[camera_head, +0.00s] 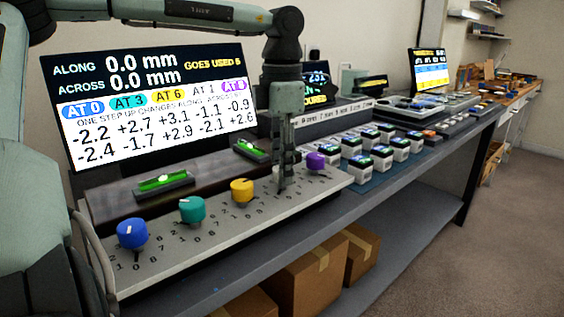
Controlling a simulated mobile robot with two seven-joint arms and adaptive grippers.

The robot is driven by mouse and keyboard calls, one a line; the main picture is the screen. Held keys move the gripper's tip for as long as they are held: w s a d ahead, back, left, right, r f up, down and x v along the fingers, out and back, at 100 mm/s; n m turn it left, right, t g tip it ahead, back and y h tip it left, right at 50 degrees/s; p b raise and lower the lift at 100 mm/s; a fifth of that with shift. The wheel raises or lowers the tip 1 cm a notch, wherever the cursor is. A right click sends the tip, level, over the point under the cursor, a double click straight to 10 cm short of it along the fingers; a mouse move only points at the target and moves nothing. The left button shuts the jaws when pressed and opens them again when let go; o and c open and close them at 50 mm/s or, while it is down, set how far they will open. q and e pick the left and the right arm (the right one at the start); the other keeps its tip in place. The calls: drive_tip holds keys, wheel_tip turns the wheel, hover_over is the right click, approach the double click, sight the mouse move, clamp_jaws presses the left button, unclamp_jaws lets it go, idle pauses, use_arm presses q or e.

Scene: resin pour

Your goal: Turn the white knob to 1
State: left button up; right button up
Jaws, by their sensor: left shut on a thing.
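My left gripper (287,186) points down at the panel (225,228), between the yellow knob (242,190) and the purple knob (315,161). It is shut on the white knob, which its fingers hide. The blue knob (132,234) and teal knob (192,209) stand farther left in the row. The screen (150,98) reads AT 0 on blue, AT 3 on teal, AT 6 on yellow and a plain AT 1; the purple reading is too small to be sure of. ALONG and ACROSS both read 0.0 mm. My right gripper is out of view.
Two green spirit levels (163,184) (252,150) sit on the dark block behind the knobs. Several small white jars (362,168) stand to the right on the bench. Cardboard boxes (310,280) lie under it. The floor at right is clear.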

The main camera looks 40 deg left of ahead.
use_arm(q)
drive_tip(key=shift+w+r, duration=0.1)
idle(0.4)
drive_tip(key=o, duration=1.2)
drive_tip(key=shift+c, duration=0.2)
wheel_tip(320, 180, up, 12)
